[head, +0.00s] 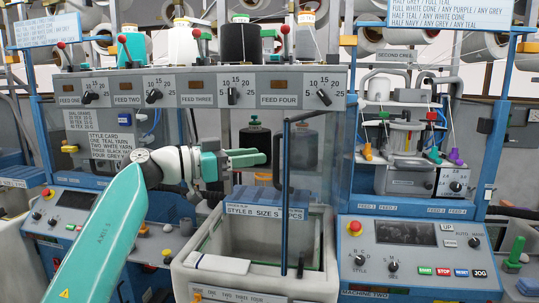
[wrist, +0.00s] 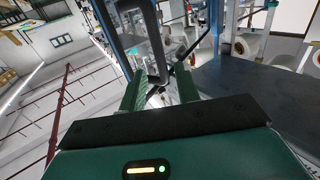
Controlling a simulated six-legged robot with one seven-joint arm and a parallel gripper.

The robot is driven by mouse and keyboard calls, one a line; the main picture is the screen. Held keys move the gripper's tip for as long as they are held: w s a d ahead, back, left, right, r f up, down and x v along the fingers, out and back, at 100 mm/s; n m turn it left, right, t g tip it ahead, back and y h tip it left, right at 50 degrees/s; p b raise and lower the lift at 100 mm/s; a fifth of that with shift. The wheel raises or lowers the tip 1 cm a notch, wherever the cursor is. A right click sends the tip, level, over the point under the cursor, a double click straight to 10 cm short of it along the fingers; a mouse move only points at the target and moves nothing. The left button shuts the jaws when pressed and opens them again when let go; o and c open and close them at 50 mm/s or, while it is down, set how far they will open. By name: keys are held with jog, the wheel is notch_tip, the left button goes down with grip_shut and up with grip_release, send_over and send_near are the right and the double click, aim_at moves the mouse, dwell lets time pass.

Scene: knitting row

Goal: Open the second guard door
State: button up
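A clear guard panel (head: 311,150) with a dark frame bar stands over the grey bin in the middle of the head view. A dark upright handle (head: 286,160) stands on its left side. My gripper (head: 259,158) is level with the handle, just left of it, with its green fingers pointing right. In the wrist view, the fingers of my gripper (wrist: 158,90) are apart, and a dark looped handle (wrist: 153,45) stands ahead, in line with the gap. I cannot tell whether the fingers touch it. The panel looks closed, but its edges are hard to make out.
The grey bin (head: 255,281) with a white block on its rim is below my gripper. A control panel (head: 415,250) labelled machine two stands at right. A feed panel (head: 200,88) with several knobs and yarn cones is above. Another control panel (head: 95,222) is at left.

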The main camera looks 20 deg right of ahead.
jog(key=a, duration=0.7)
jog(key=shift+w+a, duration=0.15)
jog(key=shift+a, duration=0.05)
